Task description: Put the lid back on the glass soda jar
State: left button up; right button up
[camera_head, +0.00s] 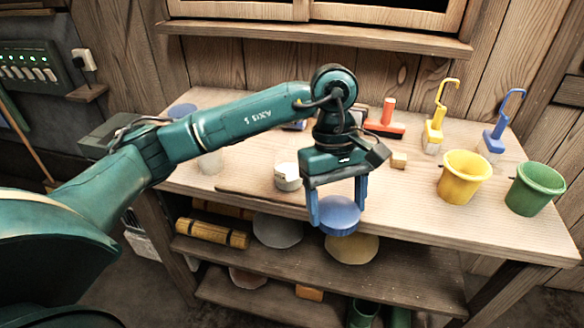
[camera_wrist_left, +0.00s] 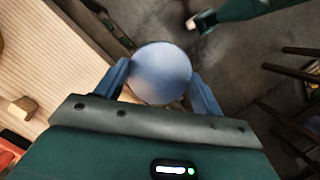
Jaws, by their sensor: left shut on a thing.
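My left gripper (camera_head: 337,212) is shut on a round blue lid (camera_head: 340,222), with one blue finger on each side of it. The lid is held in front of the workbench's front edge, above the lower shelf. The left wrist view shows the lid (camera_wrist_left: 160,73) as a plain blue disc between the fingers. A pale, see-through vessel (camera_head: 210,162), perhaps the glass soda jar, stands on the bench at the left, partly hidden behind my left arm. My right gripper is not seen.
The workbench (camera_head: 500,222) carries a yellow bucket (camera_head: 463,178) and a green bucket (camera_head: 535,188) at the right. Yellow (camera_head: 437,125) and blue (camera_head: 497,130) hooked tools stand behind them. A small wooden block (camera_head: 398,160) lies behind the gripper. The right front of the bench is clear.

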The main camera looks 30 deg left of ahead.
pick_arm(q)
jog(key=s+a+f+m+g+y+b, duration=0.1)
jog(key=s+a+f+m+y+b, duration=0.1)
jog(key=a+f+m, duration=0.4)
jog(key=s+f+m+b, duration=0.1)
jog(key=m, duration=0.3)
jog(key=shift+a+f, duration=0.25)
jog(key=shift+a, duration=0.15)
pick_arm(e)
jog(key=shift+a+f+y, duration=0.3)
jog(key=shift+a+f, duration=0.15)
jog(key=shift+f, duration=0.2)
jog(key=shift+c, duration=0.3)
